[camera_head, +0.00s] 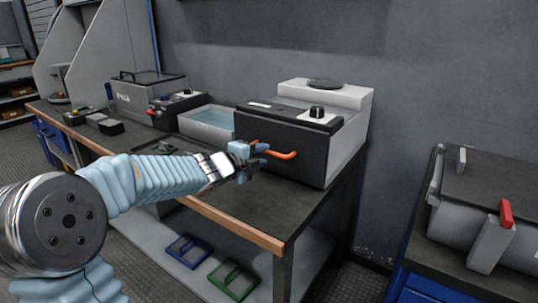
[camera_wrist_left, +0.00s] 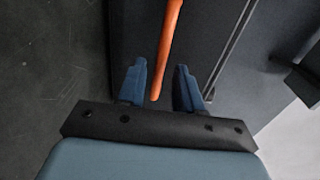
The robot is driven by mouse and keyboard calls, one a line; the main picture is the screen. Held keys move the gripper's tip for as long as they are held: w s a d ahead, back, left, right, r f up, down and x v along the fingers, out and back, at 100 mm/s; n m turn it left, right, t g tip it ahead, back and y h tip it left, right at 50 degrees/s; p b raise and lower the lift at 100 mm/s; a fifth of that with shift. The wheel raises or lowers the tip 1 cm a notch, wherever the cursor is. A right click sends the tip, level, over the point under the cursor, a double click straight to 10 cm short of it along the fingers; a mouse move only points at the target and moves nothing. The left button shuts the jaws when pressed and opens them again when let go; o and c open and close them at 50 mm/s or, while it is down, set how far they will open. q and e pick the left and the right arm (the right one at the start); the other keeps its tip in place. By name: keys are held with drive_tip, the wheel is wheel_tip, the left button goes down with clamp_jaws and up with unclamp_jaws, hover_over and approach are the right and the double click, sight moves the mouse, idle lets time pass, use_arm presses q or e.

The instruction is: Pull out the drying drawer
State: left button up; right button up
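The drying drawer (camera_head: 283,142) is the dark front of a grey-white box unit on the bench. An orange bar handle (camera_head: 280,153) sticks out from its front. My left gripper (camera_head: 262,149) is at the left end of this handle. In the left wrist view, the two blue fingers of my left gripper (camera_wrist_left: 160,88) stand apart, with the orange handle (camera_wrist_left: 167,45) running between them. Gaps show on both sides of the handle, so the fingers do not appear to press on it. The drawer front looks flush with the unit. My right gripper is not in view.
The bench (camera_head: 262,205) has free top in front of the unit. A tray with bluish liquid (camera_head: 208,122) and a lidded machine (camera_head: 146,98) stand to the left. Blue and green frames (camera_head: 233,280) lie on the lower shelf. A separate blue cabinet (camera_head: 425,285) stands at right.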

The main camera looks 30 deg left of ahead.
sight(267, 152)
use_arm(q)
drive_tip(key=x, duration=0.4)
drive_tip(key=shift+w, duration=0.15)
clamp_jaws()
